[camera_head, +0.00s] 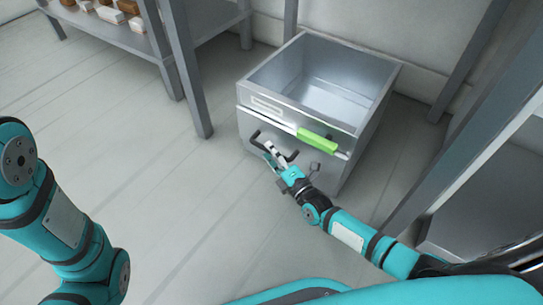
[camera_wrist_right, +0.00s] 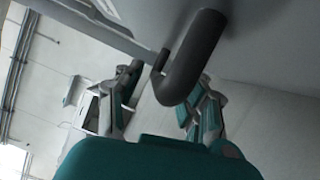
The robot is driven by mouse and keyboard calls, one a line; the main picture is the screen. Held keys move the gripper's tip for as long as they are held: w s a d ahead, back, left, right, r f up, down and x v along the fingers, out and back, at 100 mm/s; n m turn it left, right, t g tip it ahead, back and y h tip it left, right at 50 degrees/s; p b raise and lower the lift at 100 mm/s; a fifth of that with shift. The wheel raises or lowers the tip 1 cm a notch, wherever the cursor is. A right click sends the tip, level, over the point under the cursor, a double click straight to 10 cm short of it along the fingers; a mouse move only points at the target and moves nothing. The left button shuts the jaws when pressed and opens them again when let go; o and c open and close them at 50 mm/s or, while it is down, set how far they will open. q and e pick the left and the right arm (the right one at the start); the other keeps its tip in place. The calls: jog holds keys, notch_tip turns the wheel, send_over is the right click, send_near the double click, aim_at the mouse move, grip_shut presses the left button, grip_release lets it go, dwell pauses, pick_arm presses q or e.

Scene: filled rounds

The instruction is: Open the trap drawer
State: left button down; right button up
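The trap drawer unit is a grey metal box (camera_head: 318,105) with an open, empty basin on top, standing on the floor at the upper middle of the head view. A dark bar handle (camera_head: 258,140) is on its lower front, and no clear gap shows around that front. My right gripper (camera_head: 272,152) is at this handle. In the right wrist view the curved end of the handle (camera_wrist_right: 188,70) lies between the two spread fingers of my right gripper (camera_wrist_right: 165,100). I cannot tell whether either finger touches it. My left gripper is out of view.
A bright green grip (camera_head: 317,140) and a pale label (camera_head: 267,105) are on the unit's upper front. A grey shelf with small brown and white items (camera_head: 112,14) stands at the upper left. A grey frame post (camera_head: 470,130) rises at the right. The floor left of the unit is clear.

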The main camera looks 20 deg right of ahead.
jog(key=shift+w+a, duration=0.1)
jog(key=shift+w, duration=0.15)
grip_shut()
dwell(0.3)
